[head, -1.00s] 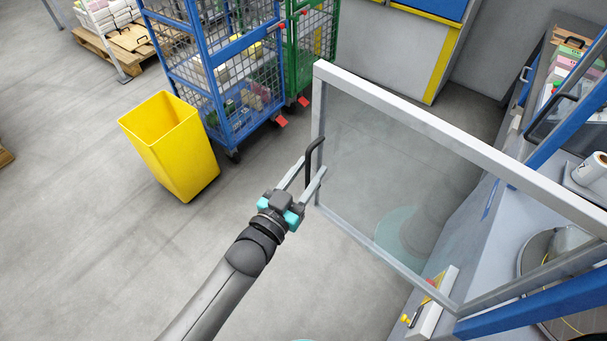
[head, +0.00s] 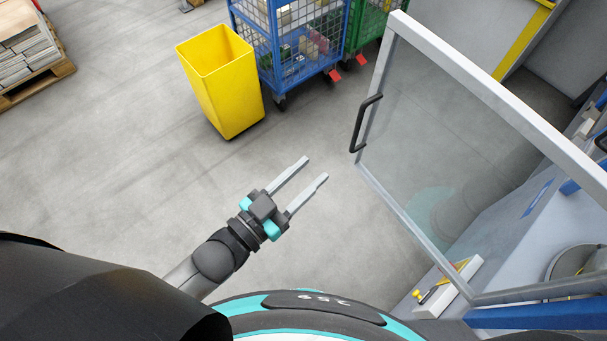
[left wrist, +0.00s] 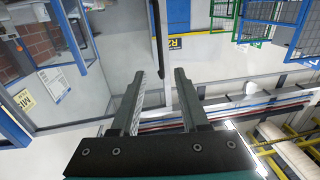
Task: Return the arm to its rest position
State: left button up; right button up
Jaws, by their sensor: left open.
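My left gripper (head: 308,172) is open and empty in the head view, held over bare floor left of the glass door. Its two fingers also show apart in the left wrist view (left wrist: 160,75), with nothing between them. The glass door (head: 450,150) has a light metal frame and stands swung open. Its black handle (head: 366,122) is on the door's left edge, apart from my fingertips. My right gripper is in neither view.
A yellow bin (head: 222,82) stands on the floor at the upper left of the door. A blue cage cart (head: 303,78) and a green one (head: 372,27) stand behind it. Stacked newspapers (head: 27,50) lie on a pallet at far left. The floor (head: 120,150) between is clear.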

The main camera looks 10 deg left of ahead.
pick_arm(q)
jog(key=shift+s+a, duration=0.2)
jog(key=shift+s, duration=0.05)
dwell(0.4)
jog(key=s+a+f+n+g+y+b, duration=0.1)
jog(key=a+f+g+y+b, duration=0.15)
jog(key=f, duration=0.75)
jog(key=s+a+f+n+g+y+b, duration=0.15)
jog(key=a+f, duration=0.25)
jog(key=f, duration=0.7)
jog(key=s+a+f+g+y+b, duration=0.1)
jog(key=s+a+f+y+b, duration=0.15)
jog(key=f, duration=0.75)
jog(key=s+a+f+n+g+y+b, duration=0.1)
jog(key=s+a+f+g+y+b, duration=0.1)
jog(key=s+f, duration=0.8)
jog(key=s+a+f+n+g+y+b, duration=0.1)
jog(key=s+a+f+g+y+b, duration=0.1)
jog(key=s+f+g, duration=0.4)
jog(key=s+a+f+b, duration=0.1)
jog(key=s+f+b, duration=0.1)
jog(key=s+f, duration=0.3)
jog(key=shift+s+a+g+b, duration=0.15)
jog(key=shift+g+b, duration=0.15)
jog(key=shift+g, duration=0.1)
